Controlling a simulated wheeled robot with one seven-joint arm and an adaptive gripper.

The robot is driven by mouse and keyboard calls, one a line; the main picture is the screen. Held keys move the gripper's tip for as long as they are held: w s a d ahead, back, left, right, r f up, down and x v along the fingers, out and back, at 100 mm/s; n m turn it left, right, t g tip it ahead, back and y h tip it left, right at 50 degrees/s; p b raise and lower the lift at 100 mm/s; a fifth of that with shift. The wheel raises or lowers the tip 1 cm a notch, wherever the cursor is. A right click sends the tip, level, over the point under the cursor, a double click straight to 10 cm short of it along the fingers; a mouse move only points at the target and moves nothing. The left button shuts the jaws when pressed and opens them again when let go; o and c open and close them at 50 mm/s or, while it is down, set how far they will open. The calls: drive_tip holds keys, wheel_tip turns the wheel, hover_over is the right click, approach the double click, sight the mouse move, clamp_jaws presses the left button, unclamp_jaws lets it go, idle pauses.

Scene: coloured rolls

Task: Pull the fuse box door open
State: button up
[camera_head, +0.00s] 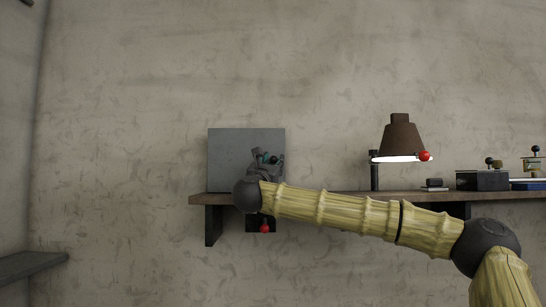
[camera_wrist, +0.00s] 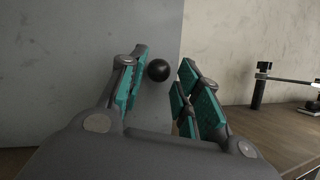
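The fuse box (camera_head: 228,155) is a flat grey box standing on the wall shelf, and its door looks shut. In the wrist view the grey door (camera_wrist: 85,55) fills the left and middle, with a round black knob (camera_wrist: 158,70) on it near its right edge. My gripper (camera_head: 266,160) is in front of the right part of the box. In the wrist view my gripper (camera_wrist: 163,58) is open, its teal-padded fingers on either side of the knob with gaps showing. I cannot tell how deep the knob sits between them.
The dark shelf (camera_head: 340,195) runs along the wall under the box. A lamp (camera_head: 401,138) with a red ball (camera_head: 424,156) stands to the right, also partly visible in the wrist view. Farther right are a dark box (camera_head: 482,181) and small items. Another red ball (camera_head: 265,228) shows below the shelf.

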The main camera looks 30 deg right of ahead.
drive_tip(key=shift+w+d+r, duration=0.3)
drive_tip(key=shift+w+r, duration=0.1)
drive_tip(key=shift+r, duration=0.05)
drive_tip(key=shift+w+d, duration=0.15)
drive_tip(key=shift+d, duration=0.15)
drive_tip(key=shift+a, duration=0.1)
clamp_jaws()
drive_tip(key=shift+a, duration=0.15)
